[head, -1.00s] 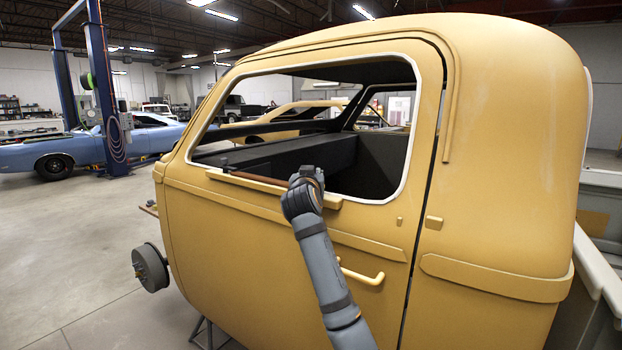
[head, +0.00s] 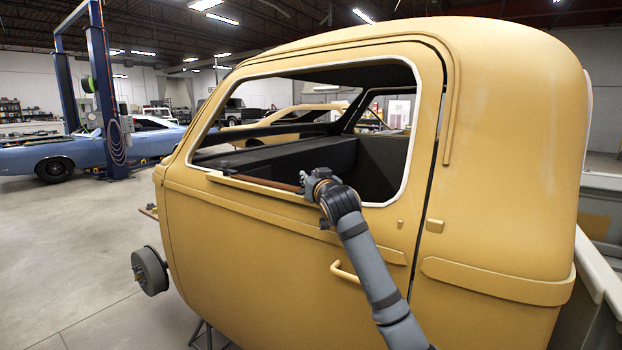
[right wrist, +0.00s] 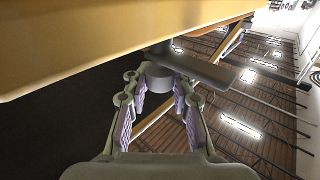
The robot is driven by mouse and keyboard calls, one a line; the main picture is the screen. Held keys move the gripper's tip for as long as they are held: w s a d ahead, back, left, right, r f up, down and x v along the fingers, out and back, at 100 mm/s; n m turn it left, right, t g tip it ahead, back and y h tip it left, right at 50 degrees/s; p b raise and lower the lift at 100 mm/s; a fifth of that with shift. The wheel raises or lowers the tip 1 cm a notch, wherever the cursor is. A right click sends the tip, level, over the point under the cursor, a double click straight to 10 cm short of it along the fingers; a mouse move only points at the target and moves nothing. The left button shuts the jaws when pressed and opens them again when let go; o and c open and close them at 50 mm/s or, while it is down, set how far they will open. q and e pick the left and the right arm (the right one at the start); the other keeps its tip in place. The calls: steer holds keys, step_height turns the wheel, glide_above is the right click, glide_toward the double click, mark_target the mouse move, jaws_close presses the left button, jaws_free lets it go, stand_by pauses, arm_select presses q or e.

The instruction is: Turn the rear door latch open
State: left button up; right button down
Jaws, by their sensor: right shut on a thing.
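The yellow cab door (head: 270,235) stands in its frame in the head view, with an open window. My right gripper (head: 307,181) is at the lower window edge, its fingers pointing left. In the right wrist view, the gripper (right wrist: 158,84) is shut on the latch (right wrist: 158,74), a grey round piece between the fingertips. A flat grey bar (right wrist: 205,68) reaches right from it. In the head view the gripper hides the latch, so its angle cannot be told there. My left gripper is not in view.
A brown rod (head: 262,184) runs along the window sill beside my gripper. A yellow pull handle (head: 343,272) sits lower on the door, partly behind my forearm. A wheel hub (head: 150,270) sticks out at the left. The floor (head: 80,240) left of the cab is clear.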

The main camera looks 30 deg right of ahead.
steer(key=shift+f, duration=0.1)
steer(key=c, duration=1.1)
jaws_free()
steer(key=v, duration=1.2)
